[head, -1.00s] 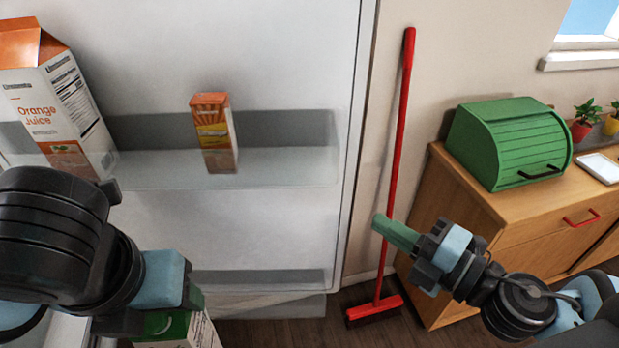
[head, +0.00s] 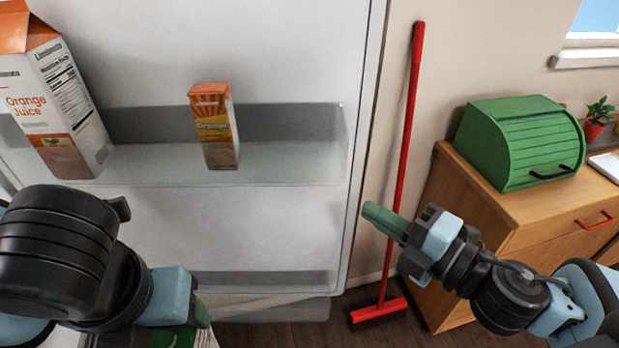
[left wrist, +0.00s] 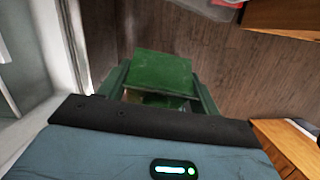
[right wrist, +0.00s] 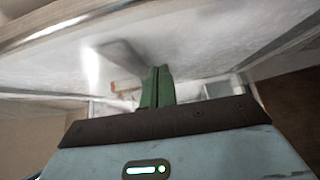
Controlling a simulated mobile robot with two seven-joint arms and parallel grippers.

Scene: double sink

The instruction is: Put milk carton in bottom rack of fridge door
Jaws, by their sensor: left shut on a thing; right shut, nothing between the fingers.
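The milk carton has a green top (left wrist: 160,72) and sits between the fingers of my left gripper (left wrist: 160,92) in the left wrist view. In the head view only a sliver of the carton (head: 178,338) shows at the bottom edge, below my left gripper. The fridge door's bottom rack (head: 268,281) is to the right of the left gripper, low on the white door (head: 270,225); its left part is hidden by my arm. My right gripper (head: 385,222) is shut and empty, right of the door's edge; its closed fingers also show in the right wrist view (right wrist: 158,86).
The upper door rack (head: 285,165) holds a large orange juice carton (head: 62,100) at left and a small orange carton (head: 214,125). A red broom (head: 404,130) leans on the wall. A green bread box (head: 520,140) stands on a wooden cabinet (head: 465,215).

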